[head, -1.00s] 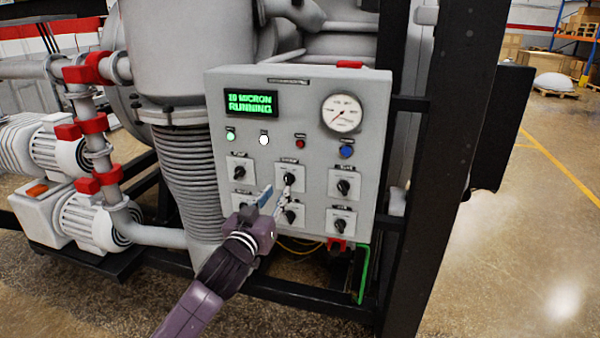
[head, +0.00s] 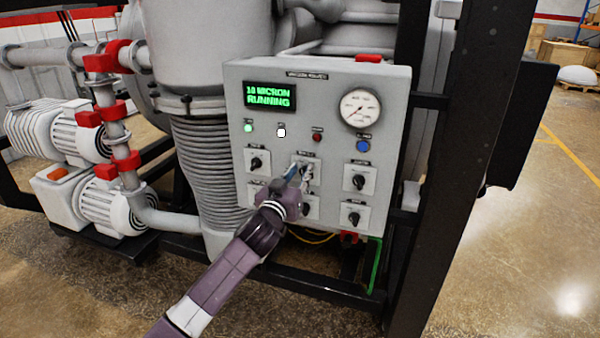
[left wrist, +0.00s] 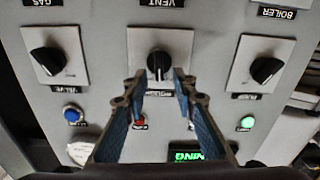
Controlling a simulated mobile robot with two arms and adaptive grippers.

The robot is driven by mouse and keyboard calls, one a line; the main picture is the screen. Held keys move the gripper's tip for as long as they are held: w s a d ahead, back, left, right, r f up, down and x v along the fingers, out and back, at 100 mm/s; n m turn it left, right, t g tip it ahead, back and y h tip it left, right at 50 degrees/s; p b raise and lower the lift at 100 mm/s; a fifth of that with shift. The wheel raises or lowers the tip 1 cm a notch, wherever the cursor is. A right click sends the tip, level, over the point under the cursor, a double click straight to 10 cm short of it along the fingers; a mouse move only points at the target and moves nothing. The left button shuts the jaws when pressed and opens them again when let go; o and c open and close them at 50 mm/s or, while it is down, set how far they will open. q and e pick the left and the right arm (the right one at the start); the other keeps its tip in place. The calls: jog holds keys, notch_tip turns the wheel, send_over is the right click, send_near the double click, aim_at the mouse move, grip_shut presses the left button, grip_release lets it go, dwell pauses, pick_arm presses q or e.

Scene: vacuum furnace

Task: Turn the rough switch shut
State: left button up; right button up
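The grey control panel (head: 325,215) carries two rows of black rotary switches on light plates. My left gripper (head: 299,172) is at the upper middle switch, which it mostly covers in the head view. In the left wrist view, which is upside down, this switch's black knob (left wrist: 158,64) lies between the fingertips of the gripper (left wrist: 160,77). The knob's white mark is vertical. The fingers are open, one on each side; I cannot tell whether they touch the knob. Its label is partly hidden by the fingers. My right gripper is not in view.
Neighbouring switches sit close by, left (head: 256,163) and right (head: 358,181), with more below. Above are lamps, a round gauge (head: 361,109) and a green display (head: 269,96) reading "10 MICRON RUNNING". A black frame post (head: 430,190) stands right of the panel.

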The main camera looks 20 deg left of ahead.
pick_arm(q)
jog(key=shift+c, duration=0.4)
grip_shut()
jog(key=shift+f+n, duration=0.1)
jog(key=shift+n, duration=0.5)
jog(key=n, duration=0.3)
jog(key=shift+a+n, duration=0.35)
jog(key=shift+n, duration=0.05)
